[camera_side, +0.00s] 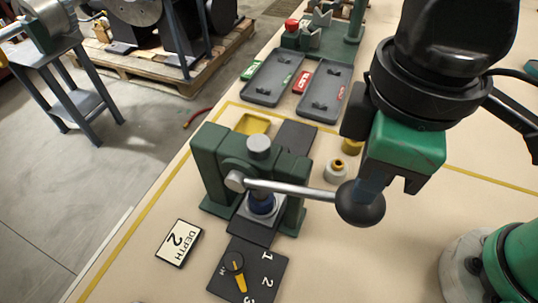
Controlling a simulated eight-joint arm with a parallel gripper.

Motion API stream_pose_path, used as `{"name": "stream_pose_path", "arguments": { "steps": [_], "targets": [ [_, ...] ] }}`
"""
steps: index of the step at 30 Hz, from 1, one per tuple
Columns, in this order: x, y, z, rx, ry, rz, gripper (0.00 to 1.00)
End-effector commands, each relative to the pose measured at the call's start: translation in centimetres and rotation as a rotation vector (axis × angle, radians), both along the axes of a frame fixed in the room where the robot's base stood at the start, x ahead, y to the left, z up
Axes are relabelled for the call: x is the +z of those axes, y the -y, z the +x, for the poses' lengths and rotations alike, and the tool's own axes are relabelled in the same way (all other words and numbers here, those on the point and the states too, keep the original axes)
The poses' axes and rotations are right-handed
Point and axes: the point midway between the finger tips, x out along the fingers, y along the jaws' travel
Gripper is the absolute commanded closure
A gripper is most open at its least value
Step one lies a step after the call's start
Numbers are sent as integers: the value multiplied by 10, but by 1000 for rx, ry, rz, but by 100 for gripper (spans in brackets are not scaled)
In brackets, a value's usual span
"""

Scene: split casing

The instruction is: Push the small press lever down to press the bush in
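The small press (208,155) is a green frame with a grey ram top (258,147). Its silver press lever (292,191) runs to the right, roughly level, and ends in a black ball knob (360,205). My gripper (378,186), with a green body, points down right at the knob. A finger appears to touch or overlap the knob's top. The finger gap is not clear from this side.
A dial plate (270,268) marked 1, 2, 3 and a "DEPTH 2" card (179,243) lie in front of the press. Two grey trays (265,97) (313,112) lie farther back.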

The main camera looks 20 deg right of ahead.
Motion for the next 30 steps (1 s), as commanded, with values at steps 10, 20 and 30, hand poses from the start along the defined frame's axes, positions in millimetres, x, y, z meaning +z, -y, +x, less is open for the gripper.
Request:
{"name": "stream_pose_path", "arguments": {
  "steps": [10, 20, 30],
  "targets": [
    [0, 0, 0, 0, 0, 0, 100],
    [-6, 2, -2, 0, 0, 0, 100],
    [-6, 2, -2, 0, -1, -1, 100]
  ]
}}
